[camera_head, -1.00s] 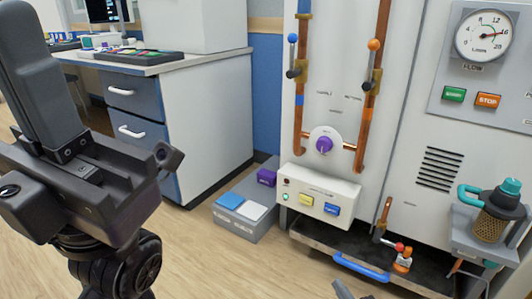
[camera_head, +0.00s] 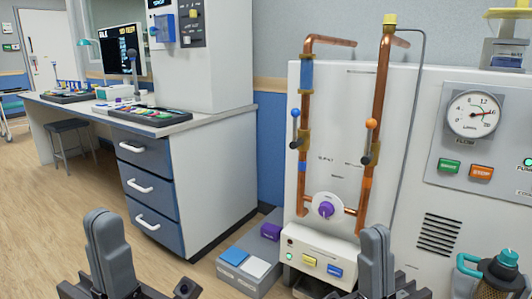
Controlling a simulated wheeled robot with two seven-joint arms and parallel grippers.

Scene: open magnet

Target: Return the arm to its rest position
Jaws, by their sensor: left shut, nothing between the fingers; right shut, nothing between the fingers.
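My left gripper (camera_head: 108,245) is at the bottom left, in front of the bench drawers and over the floor from this view. My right gripper (camera_head: 376,258) is at the bottom, right of centre, in front of the white machine's lower part. Both point upward in the picture with their grey fingers shut and nothing held. They are well apart from each other. The lower parts of both arms are cut off by the picture's bottom edge.
A white machine (camera_head: 345,92) with copper pipes, a purple knob (camera_head: 326,209) and a gauge (camera_head: 473,114) stands ahead. A grey step box (camera_head: 233,273) with coloured pads lies left of it. A bench with blue drawers (camera_head: 150,190) stands further left.

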